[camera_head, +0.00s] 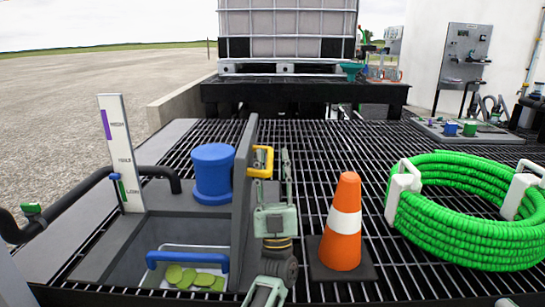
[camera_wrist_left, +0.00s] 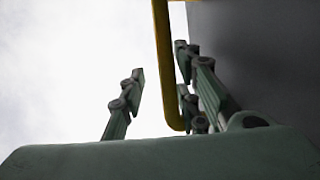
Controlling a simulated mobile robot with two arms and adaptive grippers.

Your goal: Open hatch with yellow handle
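The grey hatch panel (camera_head: 241,190) stands upright at the right edge of an open bin in the head view. Its yellow handle (camera_head: 262,161) is on the panel's right face, near the top. My left gripper (camera_head: 273,172) points upward beside this face. In the left wrist view the yellow handle (camera_wrist_left: 165,70) runs between the spread fingers of my left gripper (camera_wrist_left: 160,80), closer to the right-hand fingers, with a gap on the left. The panel also shows in the left wrist view (camera_wrist_left: 265,55). My right gripper is not in view.
The open bin holds greenish discs (camera_head: 190,278) and a blue handle (camera_head: 187,260). A blue cylinder (camera_head: 212,172) stands behind it. An orange cone (camera_head: 341,225) stands close right of my left arm. A green hose coil (camera_head: 470,235) lies farther right on the grating.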

